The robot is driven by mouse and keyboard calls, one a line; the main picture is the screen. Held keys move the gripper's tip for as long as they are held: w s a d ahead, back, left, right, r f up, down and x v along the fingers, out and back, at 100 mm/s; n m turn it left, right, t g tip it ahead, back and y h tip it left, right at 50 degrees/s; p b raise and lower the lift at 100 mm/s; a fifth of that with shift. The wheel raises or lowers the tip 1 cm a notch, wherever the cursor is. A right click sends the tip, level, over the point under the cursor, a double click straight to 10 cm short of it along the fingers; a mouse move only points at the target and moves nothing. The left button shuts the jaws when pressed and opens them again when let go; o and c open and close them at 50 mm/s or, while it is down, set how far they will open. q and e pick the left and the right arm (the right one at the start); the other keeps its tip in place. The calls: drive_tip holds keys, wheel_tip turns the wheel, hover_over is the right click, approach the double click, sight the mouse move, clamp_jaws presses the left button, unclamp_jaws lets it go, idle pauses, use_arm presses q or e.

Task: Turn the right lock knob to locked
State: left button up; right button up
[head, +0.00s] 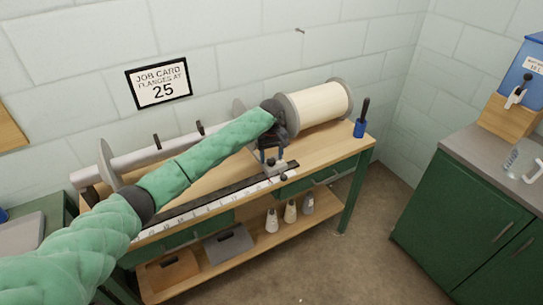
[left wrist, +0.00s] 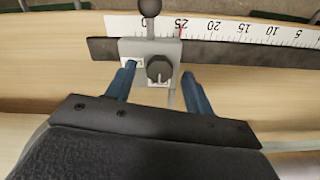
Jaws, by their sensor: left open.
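The dark round lock knob (left wrist: 159,69) sits on a grey block (left wrist: 165,47) that rides on a dark rail (left wrist: 220,55). A black ball-ended handle (left wrist: 150,8) stands out from the same block. In the head view the block (head: 277,167) is near the right end of the rail. My left gripper (left wrist: 157,73) is open, with one blue finger on each side of the knob and a gap showing on both sides. In the head view my left gripper (head: 271,148) is over the block and partly hides it. The knob's lock setting is too small to read. My right gripper is not seen.
A white scale (head: 205,208) runs along the bench front; a red mark (left wrist: 181,30) on it is near 25. A wall card (head: 158,83) reads 25. A large cream roll (head: 318,107) is behind, and a blue cup (head: 360,128) stands at the bench's right end.

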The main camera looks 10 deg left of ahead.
use_arm(q)
drive_tip(key=shift+f, duration=0.65)
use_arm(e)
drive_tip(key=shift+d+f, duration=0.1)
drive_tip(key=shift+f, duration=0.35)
use_arm(q)
drive_tip(key=c, duration=1)
